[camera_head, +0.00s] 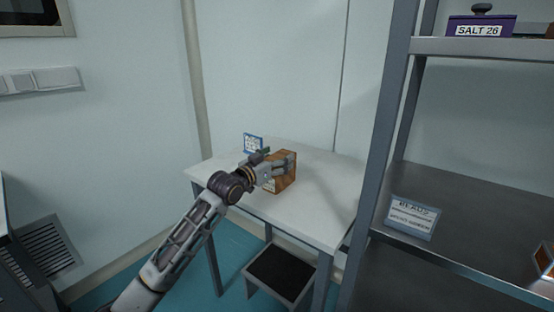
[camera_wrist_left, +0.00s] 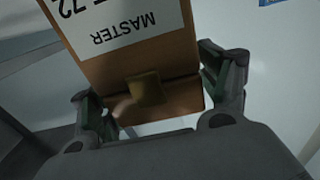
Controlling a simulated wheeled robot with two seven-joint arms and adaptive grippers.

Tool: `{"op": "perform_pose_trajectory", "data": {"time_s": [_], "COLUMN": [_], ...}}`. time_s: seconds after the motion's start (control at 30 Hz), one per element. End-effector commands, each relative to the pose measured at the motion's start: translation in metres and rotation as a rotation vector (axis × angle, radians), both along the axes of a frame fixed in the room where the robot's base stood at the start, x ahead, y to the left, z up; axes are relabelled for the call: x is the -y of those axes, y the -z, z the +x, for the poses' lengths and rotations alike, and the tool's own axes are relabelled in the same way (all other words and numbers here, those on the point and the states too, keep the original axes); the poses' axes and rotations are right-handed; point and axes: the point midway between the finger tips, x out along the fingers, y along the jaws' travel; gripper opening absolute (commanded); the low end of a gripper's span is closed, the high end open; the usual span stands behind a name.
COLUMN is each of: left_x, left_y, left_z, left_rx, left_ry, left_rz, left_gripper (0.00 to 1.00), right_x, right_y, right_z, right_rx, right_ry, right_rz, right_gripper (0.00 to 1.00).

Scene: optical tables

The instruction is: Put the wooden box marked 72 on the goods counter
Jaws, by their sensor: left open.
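The wooden box (camera_head: 284,180) is on the white table (camera_head: 313,205), partly hidden by my left gripper (camera_head: 274,169). In the left wrist view the box (camera_wrist_left: 165,58) shows a white label that reads MASTER and 72 upside down, with a small brass-coloured clasp below it. My left gripper (camera_wrist_left: 163,100) is open, with one finger on each side of the box; the right finger is close to its side. Whether they touch it I cannot tell. My right gripper is not in view.
A small blue-framed sign (camera_head: 253,144) stands at the table's back left. A stool (camera_head: 280,272) is under the front edge. A metal shelf (camera_head: 470,200) on the right holds a purple SALT 26 box (camera_head: 481,27) and a sign (camera_head: 412,217). The table's right part is clear.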

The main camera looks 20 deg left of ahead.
Motion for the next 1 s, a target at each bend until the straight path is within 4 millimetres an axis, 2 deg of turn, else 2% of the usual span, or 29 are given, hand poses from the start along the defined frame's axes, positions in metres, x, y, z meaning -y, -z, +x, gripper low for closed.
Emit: {"op": "perform_pose_trajectory", "data": {"time_s": [0.37, 1.0], "left_x": [-0.002, -0.019], "left_y": [-0.002, -0.002], "left_z": [-0.004, -0.050], "left_rx": [-0.001, -0.001], "left_ry": [-0.001, -0.001], "left_rz": [0.000, 0.001], "left_gripper": [0.76, 0.76], "right_x": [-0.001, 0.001], "right_y": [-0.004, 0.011], "right_z": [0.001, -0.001], "right_rx": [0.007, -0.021], "right_ry": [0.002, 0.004], "right_rz": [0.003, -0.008], "right_gripper": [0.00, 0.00]}}
